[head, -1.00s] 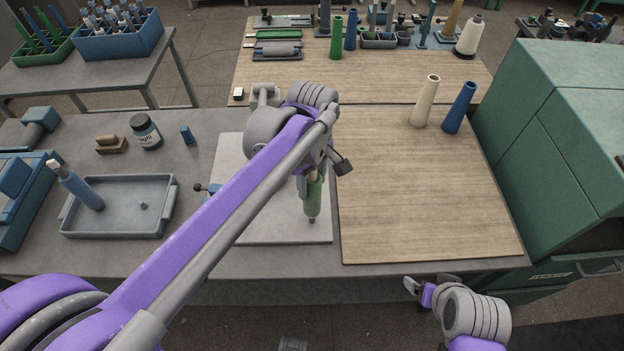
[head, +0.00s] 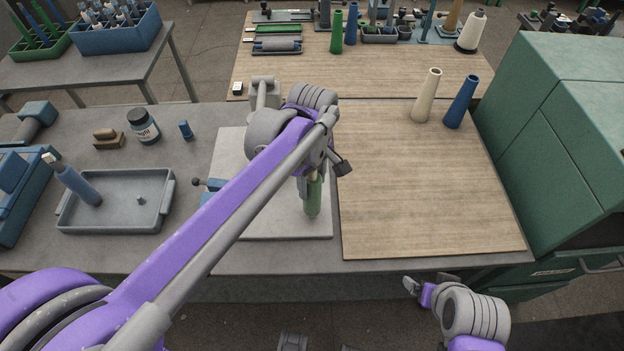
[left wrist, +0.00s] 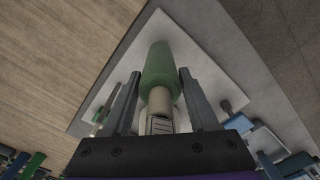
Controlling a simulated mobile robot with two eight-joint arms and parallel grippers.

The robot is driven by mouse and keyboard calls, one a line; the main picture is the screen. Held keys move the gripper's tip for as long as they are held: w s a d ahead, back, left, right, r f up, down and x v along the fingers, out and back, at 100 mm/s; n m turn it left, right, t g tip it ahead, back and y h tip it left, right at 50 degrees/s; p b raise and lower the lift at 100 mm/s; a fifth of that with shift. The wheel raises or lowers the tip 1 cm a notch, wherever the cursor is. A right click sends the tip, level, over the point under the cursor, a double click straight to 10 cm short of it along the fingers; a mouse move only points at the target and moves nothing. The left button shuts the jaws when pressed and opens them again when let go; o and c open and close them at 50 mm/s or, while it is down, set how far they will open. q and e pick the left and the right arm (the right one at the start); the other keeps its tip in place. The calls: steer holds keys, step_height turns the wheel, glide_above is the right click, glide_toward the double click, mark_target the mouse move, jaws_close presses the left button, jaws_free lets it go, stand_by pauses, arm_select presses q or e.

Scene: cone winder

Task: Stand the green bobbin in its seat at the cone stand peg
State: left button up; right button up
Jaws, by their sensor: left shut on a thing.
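The green bobbin (head: 313,199) stands roughly upright over the pale board (head: 270,226), below my left wrist. My left gripper (head: 311,177) is shut on its upper part; in the left wrist view the green bobbin (left wrist: 159,66) lies between the two fingers of the left gripper (left wrist: 159,76), with its pale end toward the palm. The bobbin's lower end is at or close to the board. Any peg or seat under it is hidden, so I cannot tell if it is seated. My right gripper (head: 411,287) is empty in front of the table; its opening is unclear.
A cream cone (head: 427,96) and a blue cone (head: 461,103) stand at the wooden mat's (head: 425,190) back right. A green cabinet (head: 560,130) bounds the right.

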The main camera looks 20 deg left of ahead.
arm_select(q)
steer(key=shift+f+b, duration=0.35)
steer(key=shift+f, duration=0.4)
stand_by(0.3)
steer(key=o, duration=1.3)
steer(key=shift+c, duration=0.2)
step_height(320, 180, up, 11)
steer(key=shift+f+p, duration=0.1)
steer(key=shift+p, duration=0.35)
